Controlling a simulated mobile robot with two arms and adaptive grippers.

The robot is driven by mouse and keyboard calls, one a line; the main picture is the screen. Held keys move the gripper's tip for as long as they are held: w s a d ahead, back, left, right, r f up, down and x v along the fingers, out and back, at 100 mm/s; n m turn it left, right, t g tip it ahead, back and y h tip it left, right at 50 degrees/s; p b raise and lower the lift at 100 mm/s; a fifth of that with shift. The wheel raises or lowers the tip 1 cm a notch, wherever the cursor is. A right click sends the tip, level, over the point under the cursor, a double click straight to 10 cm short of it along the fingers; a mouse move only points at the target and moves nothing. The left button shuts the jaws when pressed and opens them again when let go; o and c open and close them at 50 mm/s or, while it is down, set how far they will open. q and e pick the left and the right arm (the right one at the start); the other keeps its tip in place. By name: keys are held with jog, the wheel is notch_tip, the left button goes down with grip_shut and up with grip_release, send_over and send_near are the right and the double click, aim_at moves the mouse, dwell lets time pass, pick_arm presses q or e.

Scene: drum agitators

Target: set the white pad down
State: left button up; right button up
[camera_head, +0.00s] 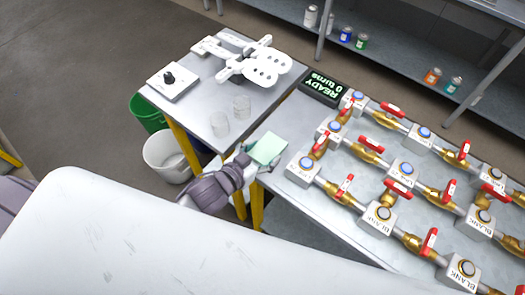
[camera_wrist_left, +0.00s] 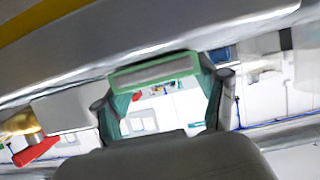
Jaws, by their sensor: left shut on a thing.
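My left gripper (camera_head: 247,160) is shut on a flat, squarish pad (camera_head: 268,149), which looks pale green rather than white. The pad is over the gap between the small table and the valve bench, near their edges. Whether it touches either is unclear. In the left wrist view, the gripper's dark fingers (camera_wrist_left: 168,110) stand on both sides of the pad, whose green edge (camera_wrist_left: 155,72) shows with a grey strip. My right gripper is not in view.
Red-handled valves (camera_head: 400,188) crowd the bench, beside a READY display (camera_head: 323,87). Green (camera_head: 148,113) and white (camera_head: 166,157) buckets stand on the floor.

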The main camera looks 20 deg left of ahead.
pick_arm(q)
jog(key=shift+f, duration=0.1)
jog(key=o, duration=1.3)
jog(key=shift+r, duration=0.2)
jog(key=shift+b+v, duration=1)
jog(key=shift+v, duration=5)
